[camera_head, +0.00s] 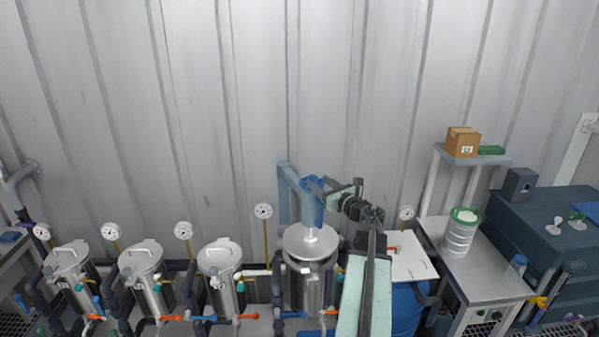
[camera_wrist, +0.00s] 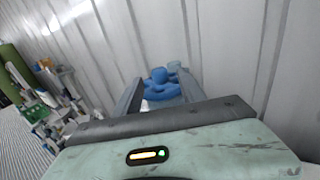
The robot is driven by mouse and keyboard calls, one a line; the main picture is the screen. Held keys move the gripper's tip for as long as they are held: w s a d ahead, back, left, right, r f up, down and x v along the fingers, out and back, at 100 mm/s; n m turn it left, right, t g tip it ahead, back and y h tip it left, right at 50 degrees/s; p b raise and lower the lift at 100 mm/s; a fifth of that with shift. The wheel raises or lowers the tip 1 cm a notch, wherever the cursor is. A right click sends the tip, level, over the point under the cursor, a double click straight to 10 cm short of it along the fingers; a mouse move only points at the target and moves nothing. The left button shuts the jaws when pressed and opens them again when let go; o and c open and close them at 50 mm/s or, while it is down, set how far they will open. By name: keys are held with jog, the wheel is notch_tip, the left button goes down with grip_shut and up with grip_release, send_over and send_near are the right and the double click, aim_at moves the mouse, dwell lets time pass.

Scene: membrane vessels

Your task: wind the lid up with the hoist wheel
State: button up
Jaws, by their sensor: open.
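The blue hoist wheel (camera_head: 313,184) is at the top of the blue-grey hoist post (camera_head: 287,195), above the fourth vessel (camera_head: 310,287) from the left. In the wrist view the wheel (camera_wrist: 160,84) shows as a blue lobed shape between my fingers. The round metal lid (camera_head: 310,243) is under the hoist at the vessel's top; I cannot tell whether it is seated or slightly raised. My gripper (camera_head: 327,187) is open at the wheel, its two dark fingers on either side in the wrist view (camera_wrist: 161,88). Contact cannot be made out, and my gripper partly hides the wheel.
Three lidded vessels (camera_head: 143,258) stand in a row to the left, with gauges and coloured valve handles. A bench (camera_head: 485,277) at right holds a white green-rimmed tub (camera_head: 461,233). A cardboard box (camera_head: 463,142) is on the shelf above. The ribbed wall is close behind.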

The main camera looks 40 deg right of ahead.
aim_at(310, 176)
jog(key=w, duration=0.2)
jog(key=w+d, duration=0.1)
jog(key=w, duration=0.5)
jog(key=shift+d, duration=0.25)
jog(key=shift+s, duration=0.15)
grip_shut()
